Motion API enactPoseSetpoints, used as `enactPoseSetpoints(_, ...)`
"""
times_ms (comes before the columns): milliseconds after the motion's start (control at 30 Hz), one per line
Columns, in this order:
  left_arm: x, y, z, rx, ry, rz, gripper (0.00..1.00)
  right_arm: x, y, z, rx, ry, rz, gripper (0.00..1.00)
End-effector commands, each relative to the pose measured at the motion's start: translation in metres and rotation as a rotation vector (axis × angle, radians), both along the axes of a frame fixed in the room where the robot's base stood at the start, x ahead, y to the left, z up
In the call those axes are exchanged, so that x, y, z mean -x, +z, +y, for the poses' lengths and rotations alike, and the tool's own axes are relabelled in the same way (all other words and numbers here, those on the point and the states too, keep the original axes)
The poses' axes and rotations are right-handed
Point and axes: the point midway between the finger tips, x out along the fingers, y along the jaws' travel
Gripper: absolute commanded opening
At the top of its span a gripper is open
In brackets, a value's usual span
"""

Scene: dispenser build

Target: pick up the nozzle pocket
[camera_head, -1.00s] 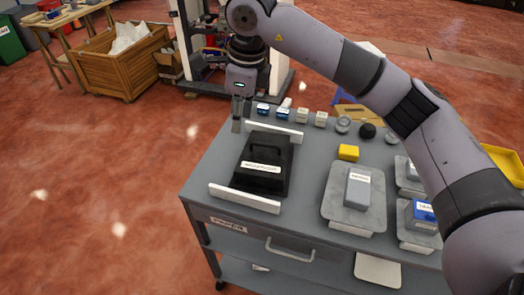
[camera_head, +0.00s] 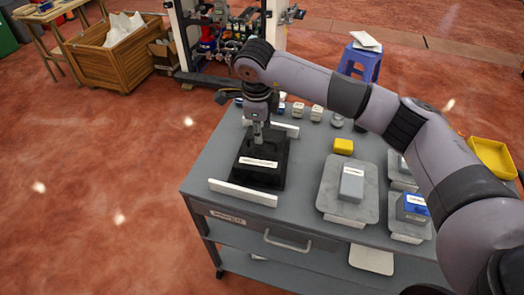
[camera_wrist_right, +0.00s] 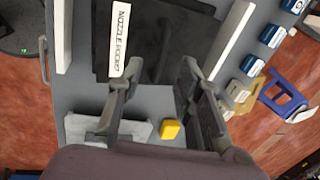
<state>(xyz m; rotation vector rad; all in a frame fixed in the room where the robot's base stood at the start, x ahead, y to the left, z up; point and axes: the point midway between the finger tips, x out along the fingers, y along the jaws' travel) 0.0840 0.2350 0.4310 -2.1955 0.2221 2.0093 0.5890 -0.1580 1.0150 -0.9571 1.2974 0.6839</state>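The nozzle pocket (camera_head: 272,180) is a black block with a white label, lying on the grey cart top between two white bars. In the right wrist view the black nozzle pocket (camera_wrist_right: 155,25) fills the top middle, its label reading "NOZZLE POCKET". My right gripper (camera_head: 258,138) points down over the rear part of the block. In the right wrist view its two fingers (camera_wrist_right: 162,66) are spread apart and open, with the dark block beyond and between them. I cannot tell whether the fingertips touch it. My left gripper is not in view.
White bars flank the block in front (camera_head: 243,193) and behind (camera_head: 285,129). A yellow block (camera_head: 343,146), a grey tray (camera_head: 348,211) with a grey box, and a blue-topped box (camera_head: 412,208) stand to the right. Several small parts line the back edge. A blue stool (camera_head: 362,62) stands behind.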

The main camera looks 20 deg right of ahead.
Motion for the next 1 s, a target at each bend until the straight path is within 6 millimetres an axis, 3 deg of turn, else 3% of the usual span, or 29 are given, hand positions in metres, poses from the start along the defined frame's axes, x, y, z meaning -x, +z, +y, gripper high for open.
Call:
enactPoseSetpoints(167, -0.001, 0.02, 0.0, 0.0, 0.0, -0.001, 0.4, -0.004, -0.022, -0.006, 0.002, -0.002, 0.007, 0.32)
enactPoseSetpoints(300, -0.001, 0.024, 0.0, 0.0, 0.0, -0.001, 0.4, -0.007, -0.041, -0.008, 0.001, -0.001, 0.004, 0.32)
enactPoseSetpoints(600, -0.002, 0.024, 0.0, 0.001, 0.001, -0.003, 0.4, -0.009, -0.048, -0.008, 0.0, 0.001, 0.001, 0.32)
enactPoseSetpoints(1000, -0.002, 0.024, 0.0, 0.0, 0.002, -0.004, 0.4, -0.009, -0.047, -0.008, 0.0, 0.0, 0.001, 0.06)
